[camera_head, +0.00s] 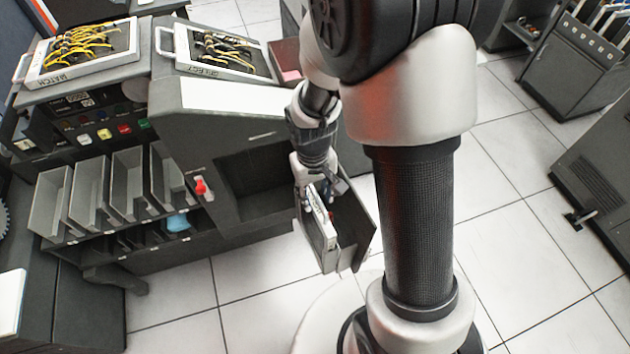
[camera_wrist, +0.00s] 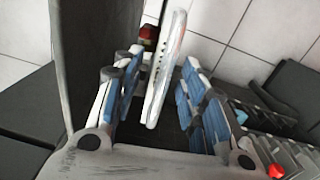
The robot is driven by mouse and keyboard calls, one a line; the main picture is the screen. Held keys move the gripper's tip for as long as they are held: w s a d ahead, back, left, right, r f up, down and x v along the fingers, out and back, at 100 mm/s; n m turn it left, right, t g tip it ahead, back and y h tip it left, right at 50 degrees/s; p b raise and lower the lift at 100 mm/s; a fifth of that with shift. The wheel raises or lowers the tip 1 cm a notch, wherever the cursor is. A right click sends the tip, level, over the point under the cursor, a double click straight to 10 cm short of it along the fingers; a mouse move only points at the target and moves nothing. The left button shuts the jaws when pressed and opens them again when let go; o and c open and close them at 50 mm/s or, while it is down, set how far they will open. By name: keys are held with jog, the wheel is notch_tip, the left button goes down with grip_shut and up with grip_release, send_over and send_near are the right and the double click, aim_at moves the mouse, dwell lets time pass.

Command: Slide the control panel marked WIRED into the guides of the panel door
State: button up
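A white-edged panel (camera_head: 319,213) stands on edge low in front of the machine, next to the dark panel door (camera_head: 356,225). I cannot read its marking. My gripper (camera_head: 320,190) is over its upper end, pointing down. In the wrist view the panel (camera_wrist: 166,70) shows as a narrow white strip between my blue-padded fingers (camera_wrist: 161,80), with gaps on both sides, so the gripper is open around it. The dark door (camera_wrist: 97,45) rises close to the left finger. The guides are hidden, and I cannot tell how far the panel sits in them.
Panels marked MATCH (camera_head: 88,52) and SELECT (camera_head: 225,53) lie on the machine top. The machine has a dark recess (camera_head: 262,180), a red knob (camera_head: 202,187) and grey card pockets (camera_head: 92,193). Tiled floor (camera_head: 255,265) is clear in front. A dark cabinet stands right (camera_head: 603,165).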

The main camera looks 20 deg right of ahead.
notch_tip(320, 180, up, 11)
jog(key=shift+a+r, duration=0.2)
jog(key=shift+a, duration=0.05)
dwell(0.6)
jog(key=s+r+m+t, duration=0.1)
jog(key=s+r+t, duration=0.3)
jog(key=s+r, duration=0.9)
jog(key=shift+s+d+t, duration=0.2)
jog(key=shift+s+t, duration=0.2)
jog(key=shift+s, duration=0.6)
jog(key=shift+c, duration=0.5)
